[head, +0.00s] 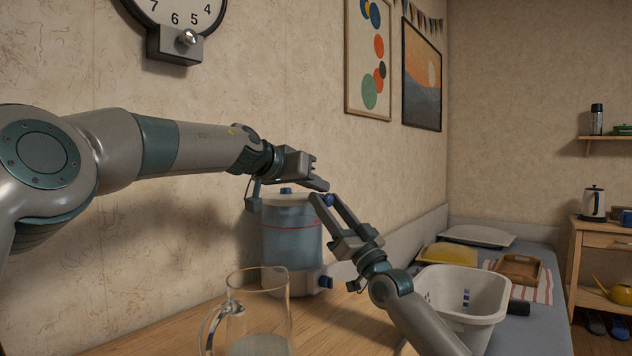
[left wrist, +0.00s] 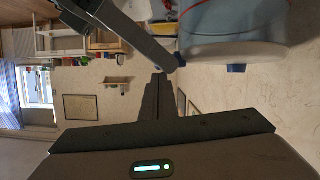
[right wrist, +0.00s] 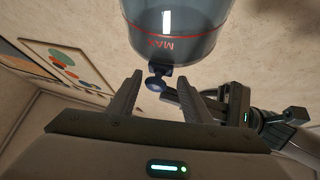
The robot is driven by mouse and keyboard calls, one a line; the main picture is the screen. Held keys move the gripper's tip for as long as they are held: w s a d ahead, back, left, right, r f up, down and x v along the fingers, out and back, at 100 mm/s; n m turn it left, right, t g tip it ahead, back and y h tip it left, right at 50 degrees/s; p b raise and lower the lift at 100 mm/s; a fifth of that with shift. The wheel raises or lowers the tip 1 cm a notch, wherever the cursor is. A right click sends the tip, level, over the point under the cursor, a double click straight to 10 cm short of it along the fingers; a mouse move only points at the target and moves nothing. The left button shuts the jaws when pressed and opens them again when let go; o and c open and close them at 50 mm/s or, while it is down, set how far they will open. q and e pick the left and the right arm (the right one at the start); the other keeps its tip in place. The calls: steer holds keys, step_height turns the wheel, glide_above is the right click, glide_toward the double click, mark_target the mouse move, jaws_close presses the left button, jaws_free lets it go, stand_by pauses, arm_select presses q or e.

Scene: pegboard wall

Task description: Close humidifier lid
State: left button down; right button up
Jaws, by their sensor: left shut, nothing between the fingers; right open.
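The humidifier (head: 291,240) has a clear bluish tank with a red line and stands against the wall. Its pale lid (head: 284,200) with a blue knob (head: 286,190) sits over the tank top; whether it is fully seated cannot be told. My left gripper (head: 322,185) is shut and empty, just above the lid's right edge. Contact cannot be told.
A glass jug (head: 260,315) stands in front on the wooden table. A white basin (head: 462,298) is to the right, beyond my right forearm. A wall clock (head: 178,22) hangs above my left arm. The wall is close behind the humidifier.

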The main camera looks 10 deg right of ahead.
steer(key=v, duration=0.7)
steer(key=shift+a, duration=0.15)
